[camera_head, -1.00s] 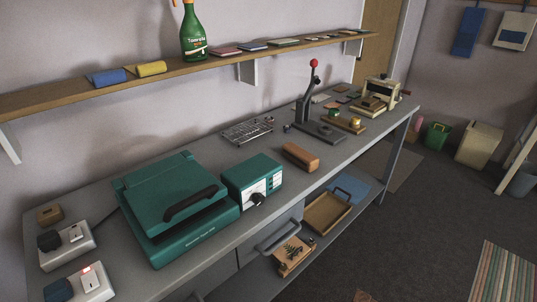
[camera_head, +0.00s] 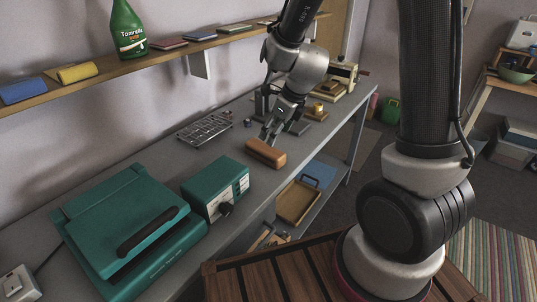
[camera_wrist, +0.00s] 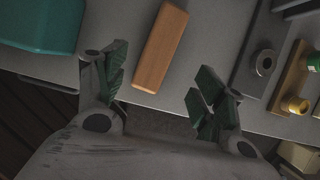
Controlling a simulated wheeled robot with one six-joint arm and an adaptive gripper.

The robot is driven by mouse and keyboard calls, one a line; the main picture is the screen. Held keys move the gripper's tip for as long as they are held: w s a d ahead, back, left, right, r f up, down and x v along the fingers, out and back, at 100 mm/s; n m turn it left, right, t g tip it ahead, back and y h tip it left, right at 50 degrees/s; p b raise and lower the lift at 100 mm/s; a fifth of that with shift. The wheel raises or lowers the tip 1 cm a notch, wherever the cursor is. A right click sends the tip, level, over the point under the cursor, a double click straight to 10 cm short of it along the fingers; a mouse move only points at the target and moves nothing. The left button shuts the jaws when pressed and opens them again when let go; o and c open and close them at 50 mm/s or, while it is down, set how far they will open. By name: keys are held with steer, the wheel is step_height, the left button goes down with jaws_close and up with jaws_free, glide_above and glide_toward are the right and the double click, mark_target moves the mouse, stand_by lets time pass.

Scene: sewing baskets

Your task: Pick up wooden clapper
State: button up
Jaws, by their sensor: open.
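The wooden clapper (camera_head: 266,153) is a rounded, orange-brown wooden block lying on the grey workbench, to the right of the teal control box. It also shows in the wrist view (camera_wrist: 160,48), lying between the lines of my two fingers and beyond their tips. My gripper (camera_head: 270,132) is open and empty, just behind and above the block in the head view. In the wrist view its green-padded fingers (camera_wrist: 160,88) are spread wide on either side of the block's near end. I cannot tell the exact height gap.
The teal press (camera_head: 125,230) and teal control box (camera_head: 215,187) stand left of the block. A wire rack (camera_head: 205,129) lies behind it. A grey metal tool base (camera_wrist: 262,62) is to the right in the wrist view. The bench's front edge is close.

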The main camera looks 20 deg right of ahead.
mark_target(265, 147)
steer(key=shift+m, duration=0.8)
steer(key=f, duration=0.1)
steer(key=w+a+f, duration=0.2)
steer(key=shift+w+a+f, duration=0.1)
steer(key=shift+f, duration=0.3)
steer(key=shift+s+d+x, duration=0.1)
steer(key=shift+d+x, duration=0.1)
steer(key=shift+x, duration=1.2)
steer(key=shift+s+d+x, duration=0.1)
steer(key=shift+d+x, duration=0.1)
steer(key=shift+x, duration=1.2)
steer(key=shift+f, duration=0.2)
steer(key=c, duration=1.3)
